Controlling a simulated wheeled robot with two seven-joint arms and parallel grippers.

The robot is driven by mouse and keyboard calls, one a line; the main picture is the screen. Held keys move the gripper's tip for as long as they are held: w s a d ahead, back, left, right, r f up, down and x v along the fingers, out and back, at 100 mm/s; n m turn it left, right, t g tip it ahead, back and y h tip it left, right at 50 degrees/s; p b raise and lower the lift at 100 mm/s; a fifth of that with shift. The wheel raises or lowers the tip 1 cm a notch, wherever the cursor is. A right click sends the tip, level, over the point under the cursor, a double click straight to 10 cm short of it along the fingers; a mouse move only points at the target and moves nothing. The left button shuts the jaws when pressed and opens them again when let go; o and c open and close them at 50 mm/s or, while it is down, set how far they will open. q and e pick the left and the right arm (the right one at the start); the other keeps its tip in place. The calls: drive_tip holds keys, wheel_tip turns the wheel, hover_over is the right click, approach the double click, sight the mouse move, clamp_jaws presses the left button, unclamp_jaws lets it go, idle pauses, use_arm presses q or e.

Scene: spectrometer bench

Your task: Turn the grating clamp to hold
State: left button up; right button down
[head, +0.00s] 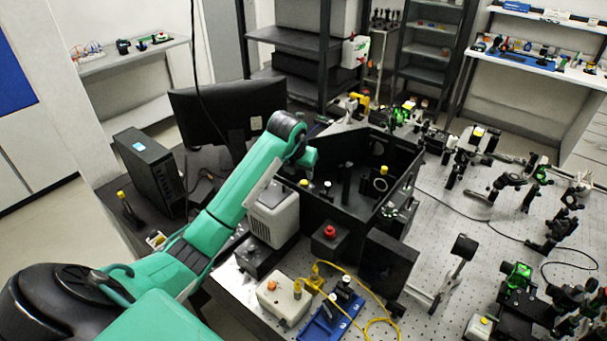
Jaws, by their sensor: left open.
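An open-topped black spectrometer box (347,222) stands on the bench, with small posts and round mounts inside. A ring-shaped optic mount (380,184) sits in its right part, and a dark upright post (347,180) near its middle. I cannot tell which small part is the grating clamp. My green left arm reaches in from the lower left, and its wrist hangs over the left side of the box. My left gripper (312,172) is small, dark and hard to make out below the wrist; it is open, with nothing seen in it. My right gripper is not in view.
A red button on a black box (330,233), a beige box (283,300), a blue tray (330,318) and a yellow cable (372,296) are in front. A monitor (228,115) stands behind the arm. Optics crowd the perforated bench (455,215) at right.

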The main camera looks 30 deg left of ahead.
sight(304, 182)
use_arm(q)
drive_tip(key=p+x, duration=0.1)
drive_tip(key=x, duration=0.3)
drive_tip(key=shift+w+f, duration=0.2)
drive_tip(key=shift+f, duration=0.45)
drive_tip(key=c, duration=0.9)
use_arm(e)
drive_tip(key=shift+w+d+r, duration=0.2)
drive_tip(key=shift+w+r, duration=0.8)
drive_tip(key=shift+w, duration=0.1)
